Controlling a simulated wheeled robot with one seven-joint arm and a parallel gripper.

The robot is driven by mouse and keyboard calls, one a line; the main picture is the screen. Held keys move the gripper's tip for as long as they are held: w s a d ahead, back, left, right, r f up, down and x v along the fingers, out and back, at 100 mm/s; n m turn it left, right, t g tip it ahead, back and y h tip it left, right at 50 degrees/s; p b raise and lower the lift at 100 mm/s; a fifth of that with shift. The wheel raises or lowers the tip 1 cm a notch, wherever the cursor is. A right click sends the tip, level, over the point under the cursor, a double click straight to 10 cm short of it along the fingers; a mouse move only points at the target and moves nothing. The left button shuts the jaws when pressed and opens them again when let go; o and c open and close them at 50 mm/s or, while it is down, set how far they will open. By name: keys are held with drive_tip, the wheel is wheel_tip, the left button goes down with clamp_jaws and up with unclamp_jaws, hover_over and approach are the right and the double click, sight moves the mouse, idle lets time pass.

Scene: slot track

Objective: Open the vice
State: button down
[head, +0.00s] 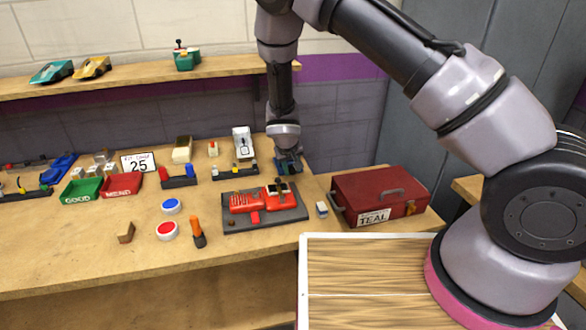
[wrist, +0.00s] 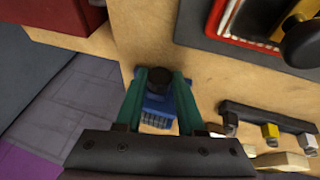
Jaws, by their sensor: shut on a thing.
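The red vice (head: 243,201) sits on a dark grey base plate (head: 265,220) on the bench, with a dark piece at its right end. In the wrist view a red part of the vice (wrist: 236,20) and a round black knob (wrist: 306,42) beside a yellow piece show at the top right, cut by the frame edge. My gripper (head: 288,160) is behind the vice's right end, apart from it. In the wrist view my gripper's teal fingers (wrist: 158,80) are shut on a blue object with a black round top (wrist: 158,105). Its lower part is partly hidden.
A red toolbox (head: 380,197) labelled TEAL stands right of the vice, with a small pale block (head: 321,209) between. A socket rack (head: 235,173) lies behind the vice. A screwdriver-like orange tool (head: 197,231) and red button (head: 167,230) are left.

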drive_tip(key=shift+a+f+n+t+h, duration=0.15)
drive_tip(key=shift+t+h, duration=0.1)
drive_tip(key=shift+h, duration=0.4)
drive_tip(key=shift+a+r+n+t+h, duration=0.1)
drive_tip(key=shift+t+h, duration=0.1)
drive_tip(key=shift+h, duration=0.4)
drive_tip(key=shift+a+f+n+t+h, duration=0.15)
drive_tip(key=shift+t+h, duration=0.1)
drive_tip(key=shift+h, duration=0.4)
drive_tip(key=c, duration=0.5)
unclamp_jaws()
drive_tip(key=shift+s, duration=0.1)
drive_tip(key=shift+d, duration=0.1)
